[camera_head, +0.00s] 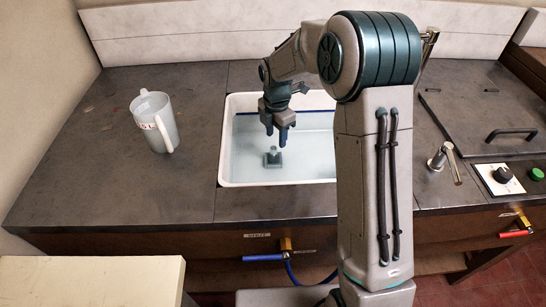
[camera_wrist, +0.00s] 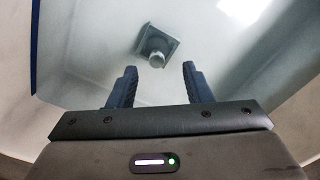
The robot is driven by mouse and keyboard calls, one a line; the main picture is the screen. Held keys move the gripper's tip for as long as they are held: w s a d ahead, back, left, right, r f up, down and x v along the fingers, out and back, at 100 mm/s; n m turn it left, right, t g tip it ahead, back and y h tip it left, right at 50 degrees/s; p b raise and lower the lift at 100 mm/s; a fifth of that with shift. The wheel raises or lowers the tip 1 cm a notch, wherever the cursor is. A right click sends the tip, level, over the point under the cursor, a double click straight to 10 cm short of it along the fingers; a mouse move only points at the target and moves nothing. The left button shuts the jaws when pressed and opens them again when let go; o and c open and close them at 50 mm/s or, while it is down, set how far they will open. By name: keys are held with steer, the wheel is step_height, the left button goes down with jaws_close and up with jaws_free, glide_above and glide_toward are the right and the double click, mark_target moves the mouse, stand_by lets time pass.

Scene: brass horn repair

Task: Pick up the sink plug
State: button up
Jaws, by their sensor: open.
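The sink plug (camera_head: 273,158) is a small grey square piece with a knob on top. It sits in the white sink (camera_head: 228,170), toward its left side, in what looks like shallow clear liquid. My gripper (camera_head: 278,136) is open and empty above the sink, a little above the plug and pointing down. In the wrist view the plug (camera_wrist: 157,47) lies just beyond my fingertips (camera_wrist: 159,70), near the middle between them, not touched by either finger. The plug's underside is hidden.
A white jug (camera_head: 153,122) stands on the dark counter (camera_head: 70,150) left of the sink. Right of the sink are a metal lever (camera_head: 440,158), a dark lid with a handle (camera_head: 510,133) and a control knob (camera_head: 502,175). The sink's rim surrounds my gripper.

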mark_target(274, 147)
steer(key=shift+a+f, duration=0.2)
steer(key=shift+f, duration=1.4)
steer(key=shift+a+f, duration=0.15)
steer(key=shift+f, duration=1.4)
jaws_close()
